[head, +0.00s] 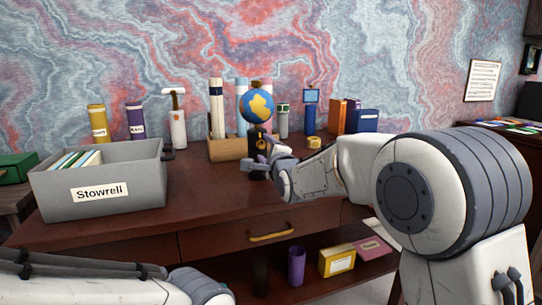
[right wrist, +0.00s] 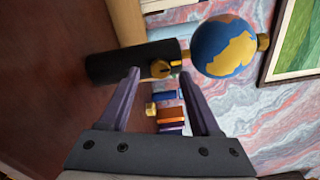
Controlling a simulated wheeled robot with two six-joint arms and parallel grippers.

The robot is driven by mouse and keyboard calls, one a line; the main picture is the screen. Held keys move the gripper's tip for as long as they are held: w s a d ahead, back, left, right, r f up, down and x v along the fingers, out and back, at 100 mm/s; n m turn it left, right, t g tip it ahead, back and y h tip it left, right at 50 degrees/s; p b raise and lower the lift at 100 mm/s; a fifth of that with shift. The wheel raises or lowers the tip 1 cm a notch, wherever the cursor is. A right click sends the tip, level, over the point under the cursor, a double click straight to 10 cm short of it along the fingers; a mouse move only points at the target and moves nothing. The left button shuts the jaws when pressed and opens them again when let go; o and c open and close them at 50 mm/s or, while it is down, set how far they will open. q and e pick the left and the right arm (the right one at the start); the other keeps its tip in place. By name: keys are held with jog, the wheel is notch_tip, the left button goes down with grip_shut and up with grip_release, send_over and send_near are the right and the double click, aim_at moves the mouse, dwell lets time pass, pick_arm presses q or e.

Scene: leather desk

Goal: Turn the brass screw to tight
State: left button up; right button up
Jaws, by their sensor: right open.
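The brass screw (right wrist: 160,69) is a round knob on the side of a black post (right wrist: 110,64). A blue and yellow globe (right wrist: 226,47) is mounted at the end of this post. In the head view the globe (head: 257,106) stands upright above the post on the desk. My right gripper (right wrist: 159,76) is open, with its two fingers on either side of the screw in the wrist view; I cannot tell whether they touch it. In the head view my right gripper (head: 259,154) partly hides the post and screw. My left gripper is outside the views.
A grey bin (head: 150,188) labelled Stowrell stands at the left of the desk. A wooden box (head: 225,148) sits beside the globe, with several bottles and tubes behind. Books (head: 362,121) stand at the back right. The desk front is clear around a drawer handle (head: 271,233).

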jog(key=v, duration=0.8)
jog(key=shift+s, duration=0.3)
jog(key=s+a+f+n+g, duration=0.2)
jog(key=s+f+n+g, duration=0.35)
jog(key=s+f, duration=0.2)
jog(key=s+a+f+n+g, duration=0.3)
jog(key=s+f+n+g, duration=0.1)
jog(key=s+f+n, duration=0.4)
jog(key=s+d+f+n+g+h, duration=0.25)
jog(key=s+f+n+g, duration=0.2)
jog(key=s, duration=0.65)
jog(key=s+d+f+n+g+h, duration=0.1)
jog(key=s+d+f+n+g, duration=0.2)
jog(key=s+n, duration=0.55)
jog(key=s+r+p, duration=0.2)
jog(key=r+p, duration=1.4)
jog(key=p, duration=0.1)
jog(key=s+d+r+m+p, duration=0.1)
jog(key=r+p, duration=1.5)
jog(key=r, duration=0.1)
jog(key=shift+s+d+r+p, duration=0.2)
jog(key=shift+s+r+p, duration=0.05)
jog(key=shift+s+p, duration=0.1)
